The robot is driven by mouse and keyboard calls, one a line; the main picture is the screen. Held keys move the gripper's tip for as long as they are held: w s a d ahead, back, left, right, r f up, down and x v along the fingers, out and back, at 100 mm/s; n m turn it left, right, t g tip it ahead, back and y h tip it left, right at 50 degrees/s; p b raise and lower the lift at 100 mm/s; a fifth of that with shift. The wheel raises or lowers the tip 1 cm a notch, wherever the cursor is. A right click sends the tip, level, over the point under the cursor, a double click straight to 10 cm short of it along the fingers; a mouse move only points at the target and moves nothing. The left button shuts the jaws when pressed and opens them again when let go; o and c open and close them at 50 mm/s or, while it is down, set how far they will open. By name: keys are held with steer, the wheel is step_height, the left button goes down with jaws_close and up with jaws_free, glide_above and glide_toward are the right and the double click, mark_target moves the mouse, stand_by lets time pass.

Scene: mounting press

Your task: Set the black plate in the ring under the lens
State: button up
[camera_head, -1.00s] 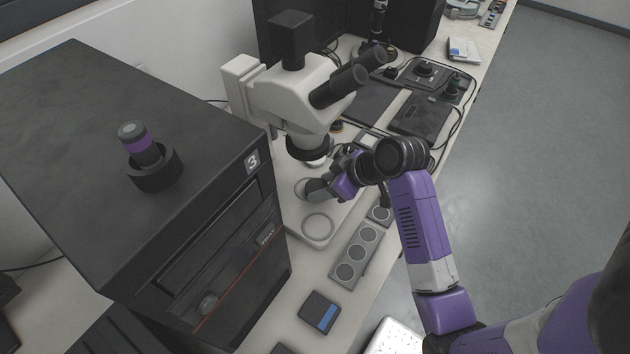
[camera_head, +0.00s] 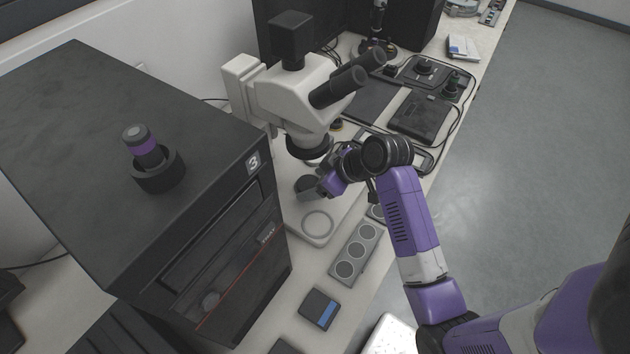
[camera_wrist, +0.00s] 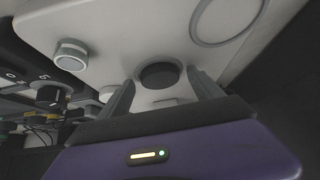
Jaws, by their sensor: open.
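The black plate (camera_wrist: 160,74) lies between my gripper's fingers in the wrist view, low over or on the pale microscope base (camera_wrist: 120,30). A pale rim shows by its lower edge; I cannot tell whether it sits flat in a ring. My gripper (camera_wrist: 162,92) is open, one finger on each side of the plate, with small gaps. In the head view my gripper (camera_head: 312,188) is at the base below the lens (camera_head: 309,148) and hides much of the spot there.
A tall black cabinet (camera_head: 90,160) stands close on the left. A grey strip with round wells (camera_head: 356,250) and a blue-marked box (camera_head: 319,308) lie in front of the base. Dark control boxes (camera_head: 420,115) and cables stand behind my arm.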

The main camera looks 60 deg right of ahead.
steer(key=shift+r, duration=0.1)
steer(key=a+v, duration=0.1)
steer(key=v, duration=1.1)
steer(key=a+f, duration=0.1)
steer(key=f, duration=0.1)
steer(key=s+a+f+m+h, duration=0.1)
steer(key=f, duration=0.1)
steer(key=s+a+f+h, duration=0.1)
steer(key=f, duration=0.1)
steer(key=shift+s+a+f+t, duration=0.15)
steer(key=shift+s+t, duration=0.1)
steer(key=shift+t, duration=0.15)
steer(key=shift+m+t+h, duration=0.3)
steer(key=shift+t+h, duration=0.2)
steer(key=shift+t, duration=0.4)
steer(key=s+a, duration=0.2)
steer(key=a, duration=0.1)
steer(key=s+a, duration=0.1)
steer(key=shift+s+a+f, duration=0.3)
steer(key=shift+s+f, duration=0.05)
steer(key=shift+s, duration=0.05)
steer(key=s+a+r+t+y, duration=0.2)
steer(key=s+a+r+t, duration=0.2)
steer(key=s+a+r, duration=0.5)
steer(key=s+a, duration=0.2)
steer(key=a, duration=0.1)
steer(key=shift+r+t, duration=0.3)
steer(key=shift+r, duration=0.1)
steer(key=shift+a+f+b, duration=0.1)
steer(key=shift+b, duration=0.25)
